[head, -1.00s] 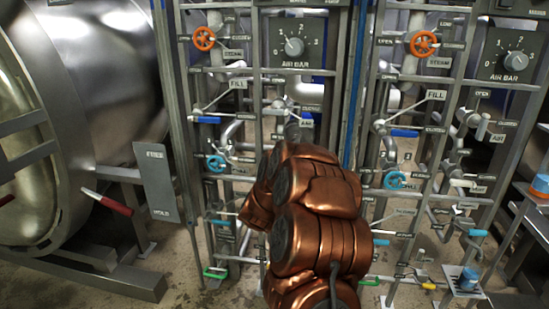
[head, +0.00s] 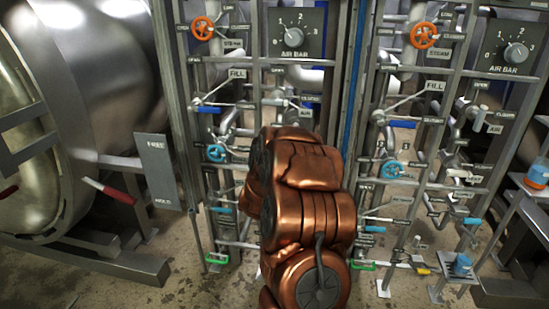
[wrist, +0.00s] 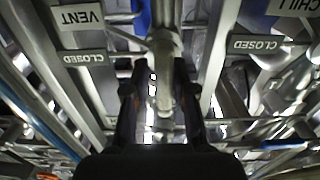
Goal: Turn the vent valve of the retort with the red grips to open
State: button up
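The left retort (head: 95,110) is a large steel drum with red-tipped grips (head: 108,190) on its door, at the left of the head view. Its valve panel (head: 180,130) stands just right of it. In the wrist view an upside-down VENT label (wrist: 80,17) and a CLOSED label (wrist: 88,58) are at upper left. My gripper (wrist: 158,72) points into the pipework with two black fingers apart. A grey metal valve part (wrist: 163,55) shows between them; I cannot tell whether they touch it. In the head view my copper arm hides the gripper and the vent valve.
Orange steam wheels (head: 203,28), blue chill wheels (head: 216,153) and FILL levers sit on the panels. A second similar panel (head: 455,100) is at right. A CHILL label (wrist: 295,7) is at the wrist view's upper right. Frame bars and pipes crowd the gripper. Bare floor lies in front.

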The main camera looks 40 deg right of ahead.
jog(key=shift+o, duration=1.3)
jog(key=shift+w+a, duration=0.1)
jog(key=v, duration=0.7)
jog(key=shift+s, duration=0.25)
jog(key=shift+a, duration=0.15)
